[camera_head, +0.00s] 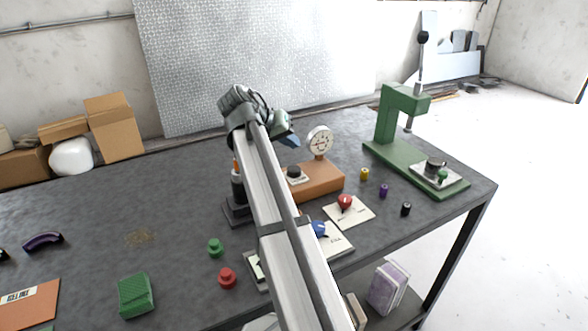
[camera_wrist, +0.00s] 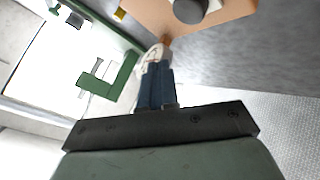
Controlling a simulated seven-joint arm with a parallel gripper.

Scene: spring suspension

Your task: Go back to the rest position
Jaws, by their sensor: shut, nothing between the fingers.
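My gripper (camera_head: 291,141) is raised above the dark workbench (camera_head: 180,190), near the orange dial-gauge stand (camera_head: 322,181). In the wrist view its two blue fingers (camera_wrist: 157,72) are together with nothing between them. The gauge's round white dial (camera_head: 319,142) stands just right of the gripper in the head view. The orange base (camera_wrist: 215,14) and part of the dial behind the fingertips show in the wrist view. My arm crosses the middle of the head view and hides part of the bench.
A green press (camera_head: 393,130) stands at the back right. Small yellow, purple and black cylinders (camera_head: 384,190), a white card with a red piece (camera_head: 362,213), green and red knobs (camera_head: 227,278) and a green block (camera_head: 136,294) lie around. The bench's back left is mostly clear.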

